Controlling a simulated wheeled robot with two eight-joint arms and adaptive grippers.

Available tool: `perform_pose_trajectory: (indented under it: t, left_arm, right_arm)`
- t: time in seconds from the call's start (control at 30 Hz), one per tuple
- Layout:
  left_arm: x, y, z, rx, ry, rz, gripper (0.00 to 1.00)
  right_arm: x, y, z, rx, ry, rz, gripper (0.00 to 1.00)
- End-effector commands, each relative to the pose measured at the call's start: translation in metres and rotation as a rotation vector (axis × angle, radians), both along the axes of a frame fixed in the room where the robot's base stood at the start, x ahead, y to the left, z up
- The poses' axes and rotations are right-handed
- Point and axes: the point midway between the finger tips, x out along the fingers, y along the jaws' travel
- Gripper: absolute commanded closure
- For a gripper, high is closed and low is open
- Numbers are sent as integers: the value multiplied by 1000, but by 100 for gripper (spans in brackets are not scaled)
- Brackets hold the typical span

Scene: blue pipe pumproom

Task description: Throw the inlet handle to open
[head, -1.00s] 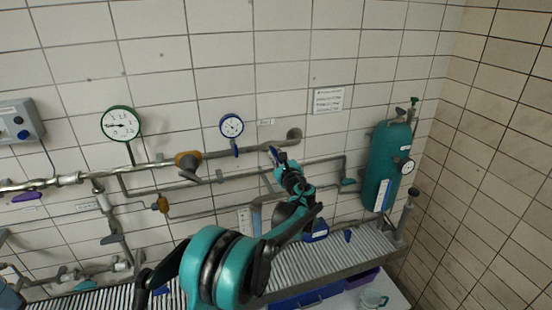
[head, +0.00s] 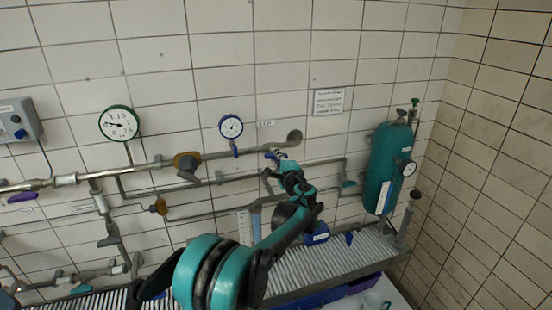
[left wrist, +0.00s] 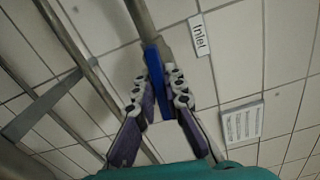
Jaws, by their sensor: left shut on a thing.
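The blue inlet handle (left wrist: 153,62) sits on a grey pipe in the left wrist view, close to a label reading "Inlet" (left wrist: 200,35). My left gripper (left wrist: 157,84) has its purple-padded fingers on either side of the handle and is shut on it. In the head view my left gripper (head: 281,159) is at the wall pipe, below and right of the blue-rimmed gauge (head: 231,127). The handle is small there and partly hidden by the fingers. My right gripper is not in view.
A green-rimmed gauge (head: 119,123) and a brown valve (head: 187,161) are on the pipework to the left. A teal tank (head: 386,168) stands to the right. A ribbed grey shelf (head: 345,257) runs below. A paper notice (head: 328,101) hangs above.

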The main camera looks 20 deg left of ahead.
Motion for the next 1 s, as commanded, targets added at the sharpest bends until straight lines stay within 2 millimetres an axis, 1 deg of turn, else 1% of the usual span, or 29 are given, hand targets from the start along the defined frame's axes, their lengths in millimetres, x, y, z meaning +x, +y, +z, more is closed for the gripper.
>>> perform_pose_trajectory:
  t: [0.2,0.4,0.9,0.93,0.97,1.0]
  left_arm:
    - [-1,0,-1,-98,-64,1,100]
    - [-1,0,-2,-145,-96,2,100]
    - [-1,0,-2,-162,-106,2,100]
    - [-1,0,-2,-162,-106,2,87]
    - [-1,0,-2,-162,-106,2,79]
    - [-1,0,-2,-161,-106,2,69]
  right_arm:
    - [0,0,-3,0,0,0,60]
    - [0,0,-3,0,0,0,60]
    - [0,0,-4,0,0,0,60]
    - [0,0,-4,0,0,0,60]
    - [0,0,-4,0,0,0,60]
    - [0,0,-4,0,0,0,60]
